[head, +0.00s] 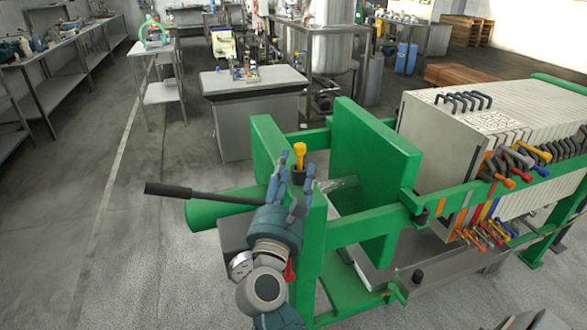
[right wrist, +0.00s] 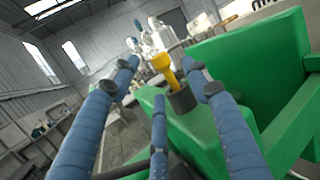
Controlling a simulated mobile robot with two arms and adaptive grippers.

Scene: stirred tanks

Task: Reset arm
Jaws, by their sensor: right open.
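My right gripper (head: 291,178) is in the lower middle of the head view, with its blue fingers spread at the green end frame of a press. In the right wrist view the fingers of the gripper (right wrist: 162,75) are apart, with nothing held between them. A yellow knob on a black base (head: 299,155) stands on the green frame just beyond the fingertips. The yellow knob (right wrist: 164,68) shows between the fingers in the right wrist view; I cannot tell whether they touch it. My left gripper is not in view.
A black lever (head: 180,190) sticks out left, close to my gripper. The green press frame (head: 375,150) and white plate stack (head: 460,130) fill the right. A grey table (head: 255,80) stands behind. The floor at left (head: 120,260) is clear.

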